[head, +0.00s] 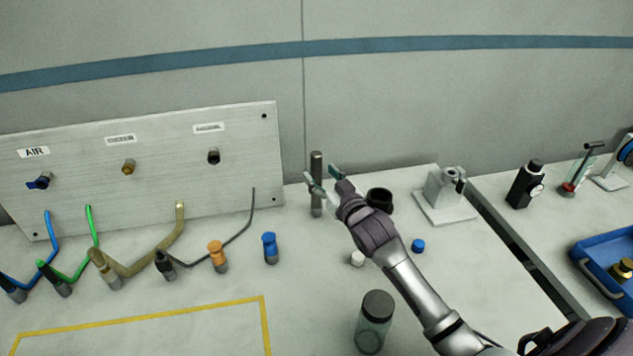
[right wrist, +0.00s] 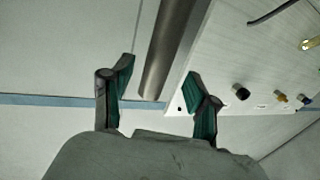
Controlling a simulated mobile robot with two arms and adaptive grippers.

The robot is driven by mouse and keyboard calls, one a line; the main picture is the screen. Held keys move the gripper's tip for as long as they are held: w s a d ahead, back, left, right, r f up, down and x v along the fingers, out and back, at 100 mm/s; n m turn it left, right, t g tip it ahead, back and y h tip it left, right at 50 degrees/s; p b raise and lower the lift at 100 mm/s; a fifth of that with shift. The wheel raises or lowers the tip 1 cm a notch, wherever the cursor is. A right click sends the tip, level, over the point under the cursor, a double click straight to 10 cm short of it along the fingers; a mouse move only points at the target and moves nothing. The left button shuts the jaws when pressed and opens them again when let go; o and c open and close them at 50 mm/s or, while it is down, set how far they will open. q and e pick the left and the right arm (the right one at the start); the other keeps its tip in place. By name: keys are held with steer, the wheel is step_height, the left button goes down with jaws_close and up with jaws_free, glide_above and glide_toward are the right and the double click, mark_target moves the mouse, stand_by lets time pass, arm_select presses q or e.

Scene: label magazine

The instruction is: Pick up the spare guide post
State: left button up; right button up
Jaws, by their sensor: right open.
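The spare guide post (head: 316,184), a dark grey metal cylinder, stands upright on the bench near the wall, right of the metal panel. It also shows in the right wrist view (right wrist: 173,42), running up from between the fingertips. My right gripper (head: 322,174) is open at the post, with one green-padded finger on either side of it in the picture. In the right wrist view the open fingers (right wrist: 160,72) show gaps to the post, and I cannot see contact. My left gripper is not in view.
The panel (head: 75,165) with hoses and fittings stands left. A black cup (head: 380,198), a metal fixture (head: 446,196), a white cap (head: 357,258), a blue cap (head: 418,246) and a jar (head: 374,322) surround my right arm. A gap separates the right bench with its blue tray (head: 590,272).

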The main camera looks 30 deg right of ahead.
mark_target(319, 172)
steer(key=w, duration=0.3)
steer(key=shift+w+d+f, duration=0.15)
steer(key=shift+w, duration=0.2)
steer(key=shift+s, duration=0.1)
jaws_close()
